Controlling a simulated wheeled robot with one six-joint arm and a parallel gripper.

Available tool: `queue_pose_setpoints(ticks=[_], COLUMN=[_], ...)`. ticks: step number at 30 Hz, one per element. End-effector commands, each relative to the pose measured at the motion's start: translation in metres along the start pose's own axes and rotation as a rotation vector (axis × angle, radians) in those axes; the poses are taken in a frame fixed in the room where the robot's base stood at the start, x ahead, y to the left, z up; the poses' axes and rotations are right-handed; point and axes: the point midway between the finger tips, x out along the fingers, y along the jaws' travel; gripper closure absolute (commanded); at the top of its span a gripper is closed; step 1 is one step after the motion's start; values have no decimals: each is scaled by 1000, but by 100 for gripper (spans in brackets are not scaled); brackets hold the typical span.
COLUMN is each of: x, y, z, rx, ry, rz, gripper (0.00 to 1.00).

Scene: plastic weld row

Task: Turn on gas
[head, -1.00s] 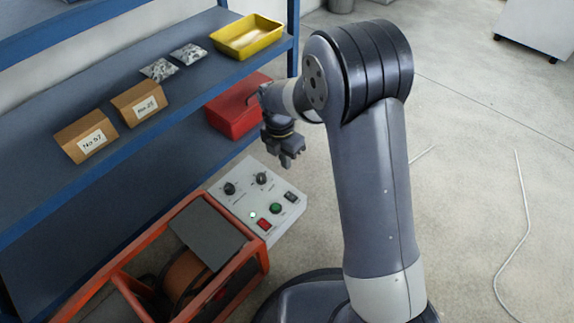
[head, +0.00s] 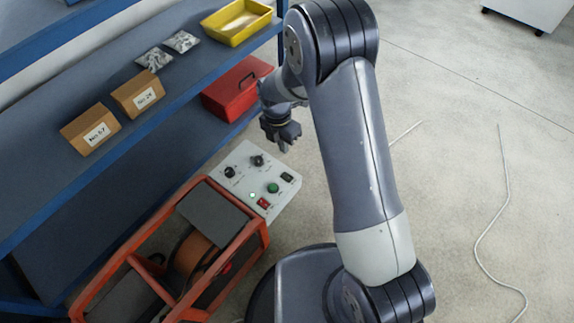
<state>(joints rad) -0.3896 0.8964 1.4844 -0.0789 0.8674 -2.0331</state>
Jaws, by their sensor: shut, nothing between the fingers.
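A light grey control panel (head: 247,185) sits on the end of an orange-framed machine (head: 184,219). It carries two black knobs, the left knob (head: 230,172) and the upper knob (head: 258,160), a green button (head: 273,188), a red switch (head: 263,203), a black switch (head: 287,177) and a small lit lamp (head: 252,195). The labels are too small to read. My gripper (head: 283,146) is shut and empty, pointing down above and beyond the panel's upper right edge, apart from it as far as I can see.
A blue shelf unit (head: 60,190) runs along the left. It holds a yellow tray (head: 236,39), a red toolbox (head: 226,98), cardboard boxes (head: 137,95) and silvery bags (head: 181,41). A pale cable (head: 478,250) lies on the open floor at right.

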Motion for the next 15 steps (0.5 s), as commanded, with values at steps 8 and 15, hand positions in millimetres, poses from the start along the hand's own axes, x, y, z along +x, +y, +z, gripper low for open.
queue_pose_setpoints(ticks=[8,15], x=[0,1], y=[-5,-4], z=[3,3], rx=[-2,-2], ry=[1,0], rz=[-1,0], gripper=[100,100])
